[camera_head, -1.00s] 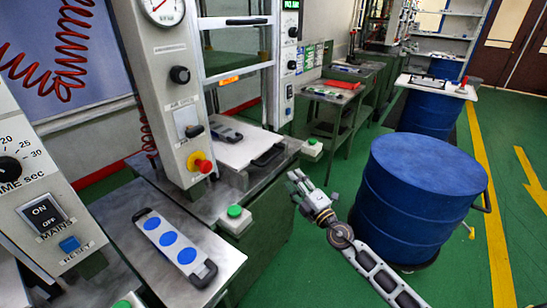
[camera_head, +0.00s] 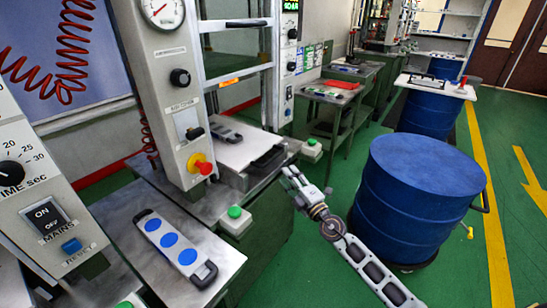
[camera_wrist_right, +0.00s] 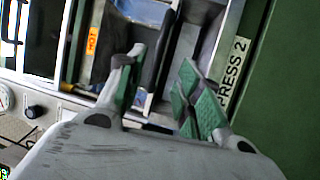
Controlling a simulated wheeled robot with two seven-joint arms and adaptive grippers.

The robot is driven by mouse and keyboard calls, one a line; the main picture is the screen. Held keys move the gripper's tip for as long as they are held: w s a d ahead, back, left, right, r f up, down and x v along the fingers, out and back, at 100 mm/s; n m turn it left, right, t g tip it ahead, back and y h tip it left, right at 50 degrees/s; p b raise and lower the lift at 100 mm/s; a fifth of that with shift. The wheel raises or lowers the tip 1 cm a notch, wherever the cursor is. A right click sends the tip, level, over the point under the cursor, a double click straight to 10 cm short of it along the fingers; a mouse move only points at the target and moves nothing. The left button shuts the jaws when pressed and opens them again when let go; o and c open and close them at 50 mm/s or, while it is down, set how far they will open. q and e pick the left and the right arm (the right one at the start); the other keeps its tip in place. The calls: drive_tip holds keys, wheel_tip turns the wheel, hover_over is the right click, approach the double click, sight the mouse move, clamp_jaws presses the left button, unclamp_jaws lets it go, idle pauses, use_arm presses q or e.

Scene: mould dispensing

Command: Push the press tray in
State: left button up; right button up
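The press tray (camera_head: 243,150) is a pale flat plate sticking out of the front of the middle press, with a black handle (camera_head: 268,158) on its front edge. A dark mould (camera_head: 225,132) lies on it near the press column. My right gripper (camera_head: 287,172) is just in front of the tray, close to the handle; I cannot tell whether they touch. In the wrist view its two green-padded fingers (camera_wrist_right: 163,60) are apart with nothing clearly held between them. The press opening and a "PRESS 2" label (camera_wrist_right: 233,72) are behind them. My left gripper is not in view.
A blue drum (camera_head: 420,195) stands right of my right arm. A bench (camera_head: 130,225) at the front left bears a mould with blue discs (camera_head: 170,240). A green button box (camera_head: 235,220) sits near the press. Green floor is open at the right.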

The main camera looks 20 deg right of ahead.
sight(273, 156)
drive_tip(key=shift+p+x, duration=0.4)
drive_tip(key=shift+x, duration=5.1)
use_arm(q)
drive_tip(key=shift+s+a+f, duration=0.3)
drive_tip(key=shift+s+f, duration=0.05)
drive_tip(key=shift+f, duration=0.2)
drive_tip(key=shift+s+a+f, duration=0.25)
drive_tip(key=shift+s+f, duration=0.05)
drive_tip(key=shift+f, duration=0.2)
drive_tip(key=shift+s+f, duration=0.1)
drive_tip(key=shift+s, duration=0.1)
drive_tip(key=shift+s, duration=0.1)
use_arm(e)
drive_tip(key=shift+f, duration=0.1)
clamp_jaws()
